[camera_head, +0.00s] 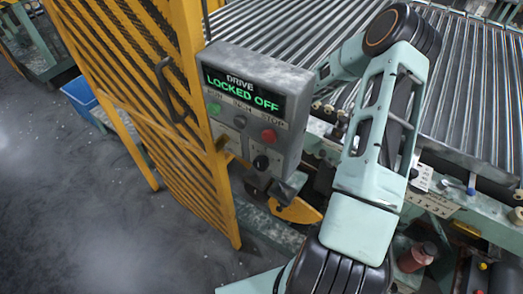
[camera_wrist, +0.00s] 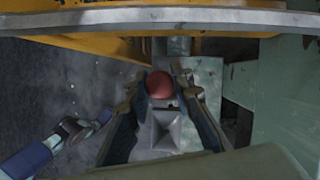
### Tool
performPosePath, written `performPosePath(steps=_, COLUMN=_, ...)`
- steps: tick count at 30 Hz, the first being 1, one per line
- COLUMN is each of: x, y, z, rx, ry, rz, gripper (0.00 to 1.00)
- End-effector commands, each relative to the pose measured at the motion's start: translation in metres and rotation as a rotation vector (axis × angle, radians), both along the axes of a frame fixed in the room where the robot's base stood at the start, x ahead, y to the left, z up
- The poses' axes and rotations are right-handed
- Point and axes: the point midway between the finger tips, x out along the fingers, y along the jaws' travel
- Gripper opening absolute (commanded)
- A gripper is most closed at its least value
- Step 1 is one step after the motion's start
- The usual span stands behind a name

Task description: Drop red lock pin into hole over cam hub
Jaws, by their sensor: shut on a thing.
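In the wrist view my gripper (camera_wrist: 161,88) has its two fingers closed in on a round red knob (camera_wrist: 159,82), which looks like the head of the red lock pin. The pin's shaft is hidden below or behind the knob. A grey metal block with a square raised shape (camera_wrist: 167,130) shows between the fingers, nearer the bottom of the picture. In the head view my gripper and the pin are hidden behind the control box and my arm. A yellow-orange curved plate (camera_head: 298,210), perhaps the cam, shows under the box. The hole cannot be made out.
The grey control box (camera_head: 255,112) reads "LOCKED OFF". A yellow mesh guard (camera_head: 150,90) stands at left, a roller conveyor (camera_head: 270,35) behind. In the wrist view a yellow bar (camera_wrist: 100,45) crosses the top and a blue-handled item (camera_wrist: 30,160) shows at lower left.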

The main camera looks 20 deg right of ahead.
Motion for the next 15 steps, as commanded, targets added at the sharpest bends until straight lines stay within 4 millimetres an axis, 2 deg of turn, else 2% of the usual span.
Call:
performPosePath(steps=8, x=0.0, y=0.0, z=0.0, rx=-0.001, ry=0.0, rz=-0.001, gripper=0.0)
performPosePath(steps=15, x=0.0, y=0.0, z=-0.025, rx=-0.001, ry=0.001, rz=-0.001, gripper=0.0)
